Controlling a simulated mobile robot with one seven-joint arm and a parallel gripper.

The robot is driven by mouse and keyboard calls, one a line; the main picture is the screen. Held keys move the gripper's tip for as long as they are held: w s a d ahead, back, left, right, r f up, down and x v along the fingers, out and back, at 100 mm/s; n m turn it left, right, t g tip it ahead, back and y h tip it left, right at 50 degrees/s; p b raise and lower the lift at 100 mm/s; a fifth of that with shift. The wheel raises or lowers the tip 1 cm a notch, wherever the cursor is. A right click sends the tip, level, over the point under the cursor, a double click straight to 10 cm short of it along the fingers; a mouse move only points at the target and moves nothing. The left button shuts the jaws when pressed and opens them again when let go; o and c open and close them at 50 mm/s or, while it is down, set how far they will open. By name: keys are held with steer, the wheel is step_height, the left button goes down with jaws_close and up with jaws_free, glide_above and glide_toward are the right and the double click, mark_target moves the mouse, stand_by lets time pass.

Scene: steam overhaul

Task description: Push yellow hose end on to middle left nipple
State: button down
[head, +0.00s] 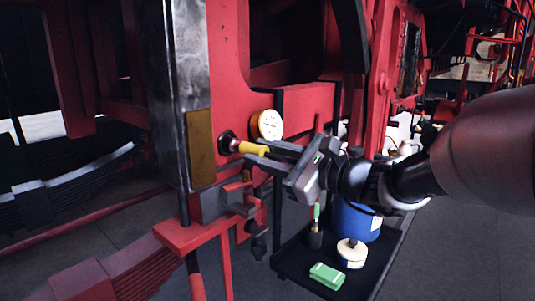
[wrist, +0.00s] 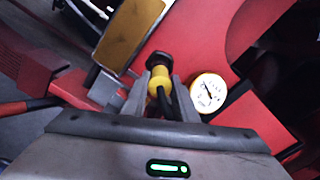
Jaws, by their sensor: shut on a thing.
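The yellow hose end (head: 250,148) is held between the fingers of my gripper (head: 270,151), which is shut on it. The hose end points left at a dark round nipple (head: 226,142) on the red frame. In the wrist view the yellow hose end (wrist: 159,77) is lined up with the dark nipple (wrist: 158,60) and close against it. I cannot tell whether the hose end is over the nipple or only touching it. A dark hose (wrist: 177,108) runs back between the fingers (wrist: 162,92). Only this one nipple shows clearly.
A round white gauge with a yellow rim (head: 267,124) sits just right of the nipple. A brass plate (head: 200,148) is to the left. Below, a black tray (head: 300,272) holds a blue container (head: 355,222), a white tin (head: 351,254) and a green block (head: 327,275).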

steer(key=shift+v, duration=2.5)
